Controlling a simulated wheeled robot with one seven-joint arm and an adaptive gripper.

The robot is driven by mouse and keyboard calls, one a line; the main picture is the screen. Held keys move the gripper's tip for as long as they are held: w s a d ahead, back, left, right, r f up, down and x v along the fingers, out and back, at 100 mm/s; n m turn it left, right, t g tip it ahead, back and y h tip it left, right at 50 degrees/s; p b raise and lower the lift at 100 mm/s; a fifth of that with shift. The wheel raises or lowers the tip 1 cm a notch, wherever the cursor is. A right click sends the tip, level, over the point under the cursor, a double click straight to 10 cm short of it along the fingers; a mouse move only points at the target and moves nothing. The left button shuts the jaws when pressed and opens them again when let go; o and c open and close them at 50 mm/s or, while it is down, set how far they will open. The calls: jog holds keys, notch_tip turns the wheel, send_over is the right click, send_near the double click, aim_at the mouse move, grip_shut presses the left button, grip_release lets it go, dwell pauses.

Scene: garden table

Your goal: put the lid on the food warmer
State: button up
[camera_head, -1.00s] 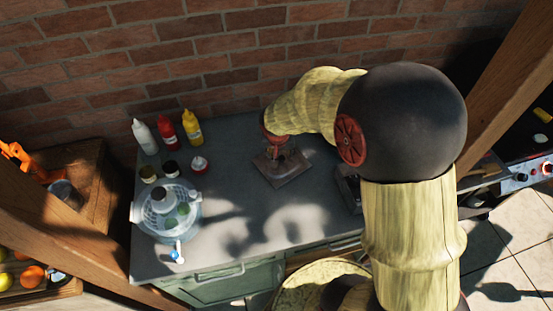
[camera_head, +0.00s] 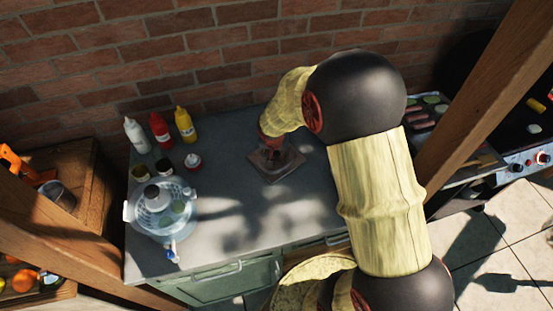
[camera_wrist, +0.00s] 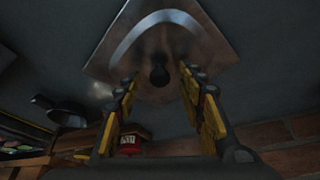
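A square metal lid (camera_head: 270,172) lies on the grey counter, partly hidden by my arm. The wrist view shows the lid (camera_wrist: 205,45) from close up, with a dark round knob (camera_wrist: 160,76) and a pale curved band on it. My gripper (camera_wrist: 158,80) is open, with its yellow and black fingers on either side of the knob and visible gaps to it. In the head view my gripper (camera_head: 276,150) is over the lid, its fingers hard to make out. A metal tray with food (camera_head: 430,112) at the right may be the food warmer; I cannot tell.
A bowl with a colander (camera_head: 142,221), small jars and white, red and yellow bottles (camera_head: 184,124) stand on the counter's left. The brick wall (camera_head: 220,60) is behind. A wooden post (camera_head: 490,90) rises at the right, near the cooker (camera_head: 525,165). The counter's front middle is clear.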

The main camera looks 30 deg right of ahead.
jog(key=shift+c, duration=0.9)
jog(key=c, duration=0.8)
grip_shut()
